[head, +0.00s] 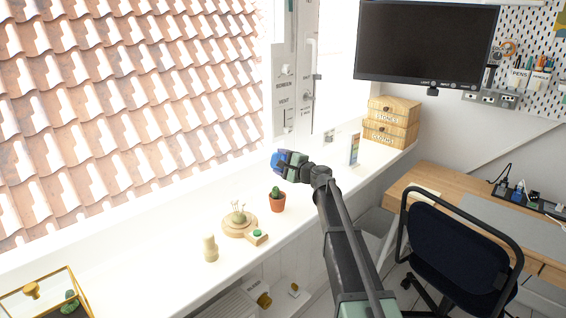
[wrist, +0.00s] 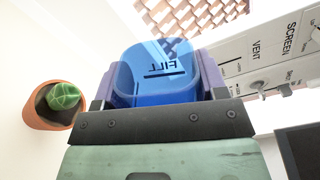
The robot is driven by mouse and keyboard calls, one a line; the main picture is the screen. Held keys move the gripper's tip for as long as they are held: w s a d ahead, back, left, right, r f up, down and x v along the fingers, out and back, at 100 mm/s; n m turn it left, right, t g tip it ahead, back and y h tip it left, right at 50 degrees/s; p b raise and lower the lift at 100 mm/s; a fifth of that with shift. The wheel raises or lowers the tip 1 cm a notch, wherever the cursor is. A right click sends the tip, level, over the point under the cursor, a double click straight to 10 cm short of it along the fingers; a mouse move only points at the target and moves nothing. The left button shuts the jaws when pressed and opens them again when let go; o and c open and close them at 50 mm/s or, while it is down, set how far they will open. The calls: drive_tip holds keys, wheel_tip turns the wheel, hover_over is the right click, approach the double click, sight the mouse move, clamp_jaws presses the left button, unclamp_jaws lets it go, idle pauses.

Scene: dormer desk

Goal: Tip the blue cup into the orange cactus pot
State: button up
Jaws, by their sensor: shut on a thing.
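My gripper (head: 291,163) is shut on the blue cup (head: 278,160) and holds it above the white sill. In the wrist view the blue cup (wrist: 158,75) sits between the purple finger pads, with the word FILL upside down on it. I cannot make out any contents. The orange cactus pot (head: 277,203) stands on the sill below and slightly left of my gripper, with a green cactus in it. In the wrist view the pot (wrist: 38,112) is at the left, apart from the cup.
A wooden peg figure (head: 210,248) and a glass box (head: 45,300) are further left. A colourful card (head: 353,149) and wooden drawers (head: 390,122) stand right.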

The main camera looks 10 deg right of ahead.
sight(277, 169)
drive_tip(key=m, duration=0.2)
drive_tip(key=f+m+b, duration=0.1)
drive_tip(key=shift+s+a+m, duration=0.1)
drive_tip(key=shift+a+m, duration=0.1)
drive_tip(key=shift+m, duration=0.2)
drive_tip(key=m, duration=0.2)
drive_tip(key=shift+s+a+f+m, duration=0.15)
drive_tip(key=shift+f+m, duration=0.05)
drive_tip(key=shift+m, duration=0.2)
drive_tip(key=r+m, duration=0.1)
drive_tip(key=r+m+p, duration=0.1)
drive_tip(key=m, duration=0.1)
drive_tip(key=r+m+p, duration=0.1)
drive_tip(key=m, duration=0.1)
drive_tip(key=shift+s+a, duration=0.25)
drive_tip(key=shift+a, duration=0.15)
drive_tip(key=shift+s+a+r+m+p, duration=0.1)
drive_tip(key=shift+r+m+p, duration=0.15)
drive_tip(key=shift+m, duration=0.35)
drive_tip(key=shift+a+r+m+p, duration=0.15)
drive_tip(key=shift+m+p, duration=0.2)
drive_tip(key=shift+m, duration=0.25)
drive_tip(key=shift+d, duration=0.1)
wheel_tip(277, 169, up, 5)
drive_tip(key=p, duration=0.4)
drive_tip(key=shift+f+p, duration=0.1)
drive_tip(key=shift+p, duration=0.3)
